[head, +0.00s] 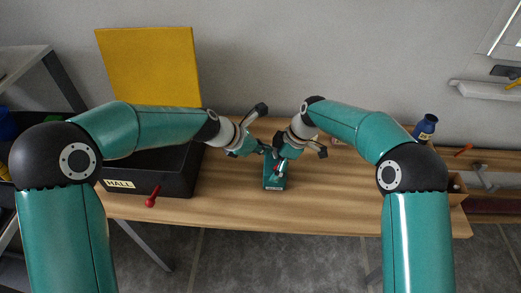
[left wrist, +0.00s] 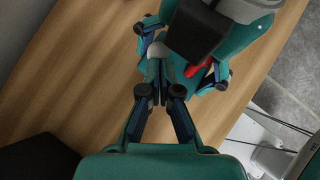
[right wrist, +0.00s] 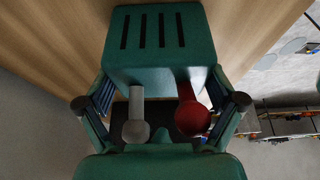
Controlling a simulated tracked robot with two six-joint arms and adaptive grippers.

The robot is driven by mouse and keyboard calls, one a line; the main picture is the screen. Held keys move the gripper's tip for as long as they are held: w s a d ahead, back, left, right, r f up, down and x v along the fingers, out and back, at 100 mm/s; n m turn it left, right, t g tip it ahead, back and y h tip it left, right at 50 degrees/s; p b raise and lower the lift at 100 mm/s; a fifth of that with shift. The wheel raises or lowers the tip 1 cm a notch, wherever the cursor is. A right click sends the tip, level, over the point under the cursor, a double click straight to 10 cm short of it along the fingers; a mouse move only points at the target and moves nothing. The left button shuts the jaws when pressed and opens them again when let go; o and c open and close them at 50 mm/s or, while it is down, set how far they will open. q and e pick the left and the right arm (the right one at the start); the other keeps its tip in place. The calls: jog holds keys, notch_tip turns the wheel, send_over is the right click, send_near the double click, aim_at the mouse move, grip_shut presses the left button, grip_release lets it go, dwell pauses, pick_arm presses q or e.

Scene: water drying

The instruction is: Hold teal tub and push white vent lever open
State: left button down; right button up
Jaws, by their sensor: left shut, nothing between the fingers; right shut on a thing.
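The teal tub (head: 275,182) stands on the wooden table in the middle of the head view. In the right wrist view, the tub (right wrist: 160,60) shows dark slots on one face, a white lever (right wrist: 136,128) and a red lever (right wrist: 192,118) beside it. My right gripper (right wrist: 160,88) is shut on the tub, one finger at each side. My left gripper (left wrist: 160,78) is shut and empty, its fingertips close beside the tub and right gripper. The red lever (left wrist: 199,67) also shows in the left wrist view; contact between the left fingertips and white lever cannot be told.
A black bin (head: 160,180) labelled HALL, with a red-handled thing (head: 153,197) at its front, stands left. A yellow panel (head: 150,67) is behind it. A blue bottle (head: 426,127) stands at the right. The table (head: 340,205) in front is clear.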

pick_arm(q)
jog(key=shift+d+r, duration=0.2)
jog(key=shift+d, duration=0.3)
jog(key=shift+r, duration=0.15)
dwell(0.3)
jog(key=shift+r, duration=0.7)
jog(key=s+f+v, duration=0.1)
jog(key=v, duration=1.2)
jog(key=shift+a, duration=0.4)
